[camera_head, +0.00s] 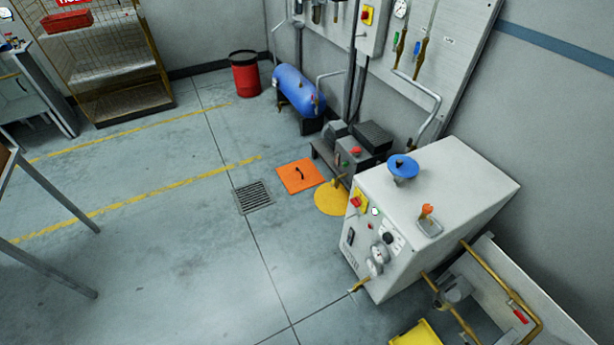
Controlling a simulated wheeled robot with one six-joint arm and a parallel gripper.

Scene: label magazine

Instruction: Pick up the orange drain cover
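The orange drain cover (293,179) is a flat square plate with a dark handle standing up at its middle. It lies on the grey floor in front of the dark pump unit. A dark drain grate (253,197) is set in the floor just to its left and nearer. My gripper is not in view.
A yellow round patch (331,199) lies right of the cover, beside the white cabinet (429,212). The dark pump unit (350,150) and blue tank (297,91) stand behind. A red drum (245,75) is farther back. Floor to the left is clear.

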